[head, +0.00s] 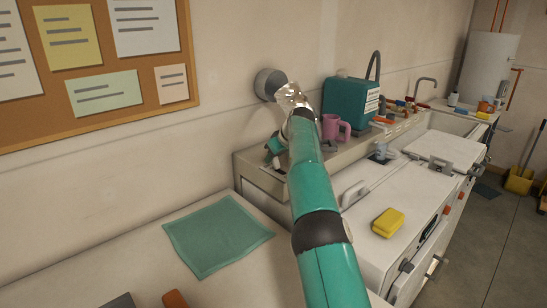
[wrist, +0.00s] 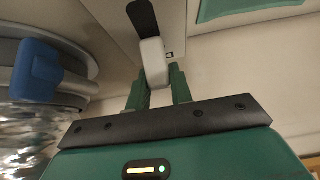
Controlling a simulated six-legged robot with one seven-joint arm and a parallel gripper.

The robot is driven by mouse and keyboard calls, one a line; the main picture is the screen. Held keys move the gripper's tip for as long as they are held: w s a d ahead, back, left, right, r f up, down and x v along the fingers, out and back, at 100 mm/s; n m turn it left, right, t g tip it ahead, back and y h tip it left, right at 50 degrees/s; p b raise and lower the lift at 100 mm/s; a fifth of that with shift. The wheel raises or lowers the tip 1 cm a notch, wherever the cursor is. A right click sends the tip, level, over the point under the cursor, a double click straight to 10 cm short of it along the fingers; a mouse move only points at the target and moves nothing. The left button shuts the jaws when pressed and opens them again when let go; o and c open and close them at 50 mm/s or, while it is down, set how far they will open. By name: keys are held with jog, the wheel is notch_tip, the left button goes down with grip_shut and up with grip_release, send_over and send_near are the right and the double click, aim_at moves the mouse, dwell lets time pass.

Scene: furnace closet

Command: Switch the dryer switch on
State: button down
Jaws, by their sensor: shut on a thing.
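The dryer switch shows in the wrist view as a pale lever (wrist: 152,60) at one end of a black slot (wrist: 143,18) in a light panel. A small dark mark sits beside the lever. My gripper (wrist: 157,82) has its green fingers on either side of the lever, shut on it. In the head view my gripper (head: 275,147) is at the raised back panel (head: 258,176) of the white machine, and the switch itself cannot be made out there.
A round grey vent (head: 268,83) and crumpled foil duct (head: 290,96) are close behind my arm. A pink mug (head: 333,127) and teal jug (head: 350,106) stand to the right. A green cloth (head: 217,235) and yellow sponge (head: 388,222) lie on the tops in front.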

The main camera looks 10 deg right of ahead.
jog(key=shift+a, duration=0.15)
jog(key=c, duration=1.2)
grip_release()
jog(key=shift+c, duration=0.2)
jog(key=v, duration=1.4)
